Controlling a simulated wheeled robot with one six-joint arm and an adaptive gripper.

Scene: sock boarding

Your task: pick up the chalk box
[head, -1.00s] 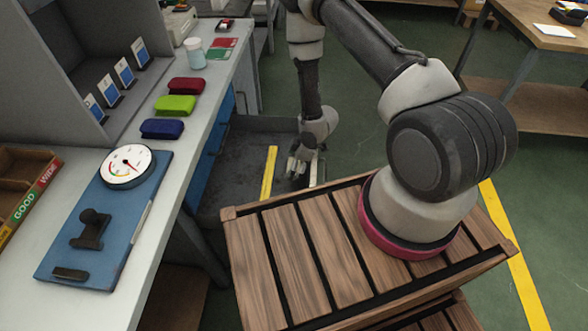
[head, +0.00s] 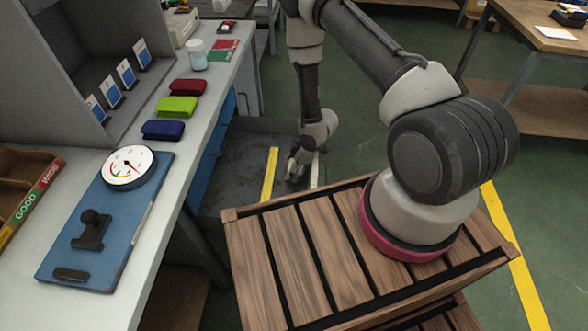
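I cannot tell for sure which thing is the chalk box. A small dark box with a red and pale top (head: 228,27) lies at the far end of the grey-white workbench (head: 150,215). A red case (head: 188,87), a green case (head: 177,106) and a blue case (head: 163,130) lie in a row along the bench. My gripper (head: 296,173) hangs pointing down, right of the bench and beyond the slatted wooden top, low over the dark grey surface. It is apart from all these things. Its fingers are small and dark, so their opening is unclear.
A white jar (head: 195,54) stands behind the red case. A round dial gauge (head: 130,167) sits on a blue board (head: 120,230). A sorting tray (head: 28,185) is at the left. A yellow strip (head: 269,175) lies beside my gripper. A wooden table (head: 545,25) stands far right.

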